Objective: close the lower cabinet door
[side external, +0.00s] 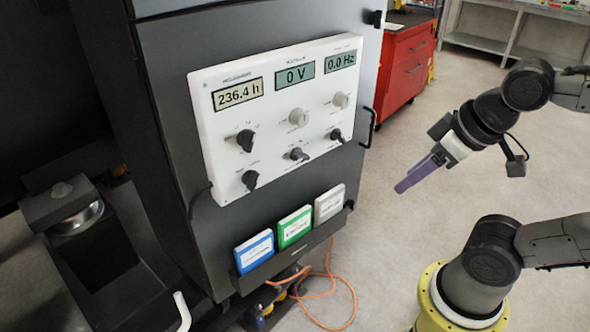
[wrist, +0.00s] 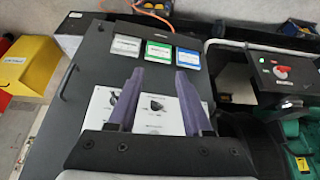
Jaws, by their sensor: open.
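The dark grey cabinet front (side external: 165,70) bears a white control panel (side external: 222,160) with displays and knobs. A black bar handle (side external: 368,127) is on its right edge. Whether this front is the lower door, and whether it stands ajar, I cannot tell. In the wrist view the front (wrist: 88,75) appears upside down, with a handle (wrist: 67,82) at left. My gripper (side external: 408,183) is open and empty, in the air to the right of the cabinet and apart from it. In the wrist view its purple fingers (wrist: 160,75) spread over the white panel (wrist: 160,108).
A rack (side external: 300,257) holds blue, green and white booklets low on the front. An orange cable (side external: 345,312) lies on the floor below. A red tool cabinet (side external: 405,65) stands behind. A dark machine (side external: 100,250) is at left. Clear floor (side external: 395,230) lies right of the cabinet.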

